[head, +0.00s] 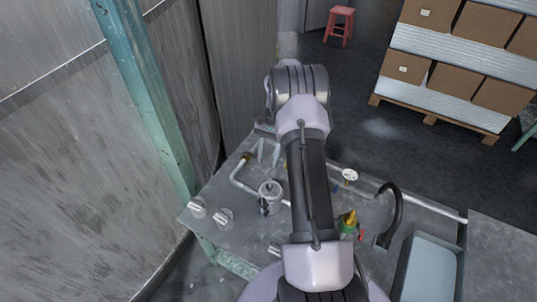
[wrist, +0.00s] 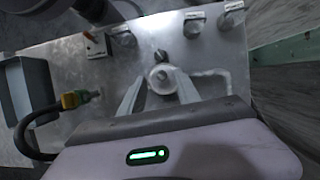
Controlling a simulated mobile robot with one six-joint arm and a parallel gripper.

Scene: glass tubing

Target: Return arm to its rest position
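My gripper (head: 268,152) is above the far end of the grey workbench (head: 240,235), with my arm stretched out over the bench. In the wrist view its two fingers (wrist: 160,76) are spread apart with nothing held between them. A round glass-and-metal vessel (head: 270,190) stands on the bench; it also shows beyond the fingertips in the wrist view (wrist: 162,80). A pale bent tube (head: 241,180) runs beside the vessel, and it appears to the right in the wrist view (wrist: 212,72). My arm hides part of the bench middle.
A yellow-green connector (head: 348,222), a black curved hose (head: 397,205), a gauge (head: 349,175) and a grey basin (head: 430,268) are to the right. A teal post (head: 150,100) stands left; open floor lies beyond.

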